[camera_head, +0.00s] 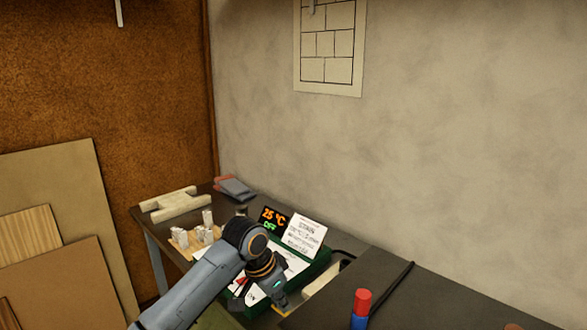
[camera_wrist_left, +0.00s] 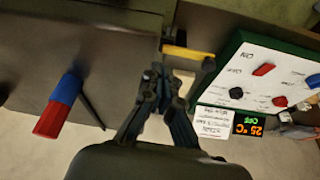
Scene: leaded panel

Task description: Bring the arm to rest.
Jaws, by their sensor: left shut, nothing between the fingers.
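My left arm comes in from the lower left of the head view. Its gripper (camera_head: 277,294) is over the workbench, in front of a green-framed control panel (camera_head: 318,262), and partly hides it. In the left wrist view the gripper's dark fingers (camera_wrist_left: 163,84) are together with nothing between them. The panel's white face (camera_wrist_left: 235,77) there shows red and black knobs, and the fingers look apart from it. My right gripper is in neither view.
A display reading 25 °C and OFF (camera_head: 271,218) and a white card (camera_head: 304,233) stand by the panel. A red-and-blue cylinder (camera_head: 361,308) stands to the right. Boards (camera_head: 75,180) lean at far left.

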